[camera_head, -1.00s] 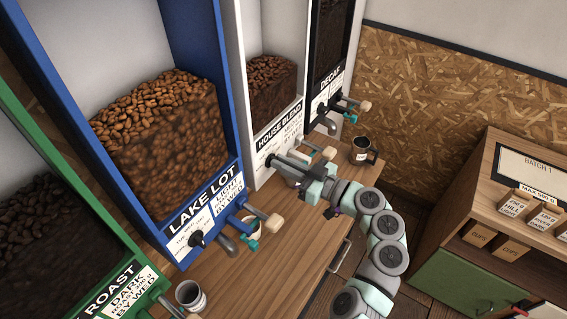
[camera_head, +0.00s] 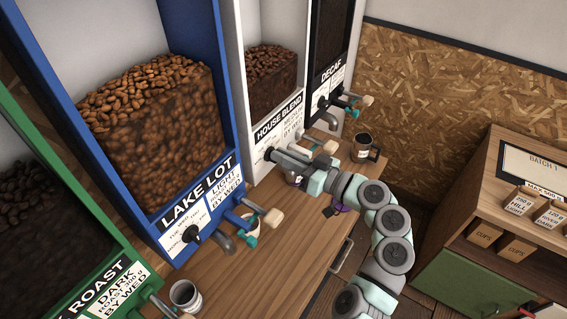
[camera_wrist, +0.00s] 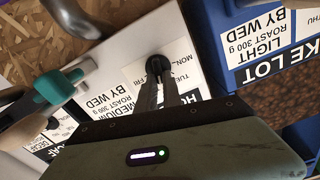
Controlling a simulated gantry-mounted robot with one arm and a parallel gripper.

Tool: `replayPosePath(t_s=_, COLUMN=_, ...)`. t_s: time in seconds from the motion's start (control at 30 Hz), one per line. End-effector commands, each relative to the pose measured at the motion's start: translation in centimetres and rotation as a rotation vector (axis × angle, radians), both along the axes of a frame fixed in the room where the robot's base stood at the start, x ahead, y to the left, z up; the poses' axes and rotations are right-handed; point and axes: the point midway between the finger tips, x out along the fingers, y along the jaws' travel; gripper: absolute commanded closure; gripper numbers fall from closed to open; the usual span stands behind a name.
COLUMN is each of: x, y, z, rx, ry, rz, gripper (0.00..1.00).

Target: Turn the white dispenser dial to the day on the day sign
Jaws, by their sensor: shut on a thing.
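The white dispenser (camera_head: 230,75), labelled House Blend, stands between the blue and black dispensers in the head view. Its dial (camera_wrist: 157,66) is a small dark knob on a white label in the wrist view, with parts of day names printed around it, MON and TUE among them. My gripper (camera_wrist: 158,85) is shut on this dial, one finger on either side of it. In the head view my gripper (camera_head: 272,154) reaches the front of the white dispenser and hides the dial. The exact day the dial points to cannot be read. No day sign can be made out.
A blue dispenser (camera_head: 157,223) with its own dial stands to the left, a black Decaf dispenser (camera_head: 343,45) to the right. The white dispenser's spout lever (camera_wrist: 48,92) is close beside my gripper. Cups stand on the wooden counter (camera_head: 240,290), including a dark one (camera_head: 362,146).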

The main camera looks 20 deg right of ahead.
Motion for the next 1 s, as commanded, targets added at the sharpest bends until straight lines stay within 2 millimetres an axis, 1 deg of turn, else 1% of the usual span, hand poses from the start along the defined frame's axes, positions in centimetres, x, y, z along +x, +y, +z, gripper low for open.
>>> replayPosePath(t_s=0.3, x=0.17, y=-0.19, z=-0.01, rx=0.208, ry=0.137, rz=0.001, gripper=1.0)
replayPosePath(t_s=0.5, x=0.24, y=-0.31, z=-0.02, rx=0.305, ry=0.2, rz=0.001, gripper=1.0)
replayPosePath(t_s=0.7, x=0.27, y=-0.38, z=-0.07, rx=0.363, ry=0.238, rz=0.001, gripper=1.0)
replayPosePath(t_s=1.0, x=0.28, y=-0.41, z=-0.12, rx=0.386, ry=0.253, rz=0.001, gripper=1.0)
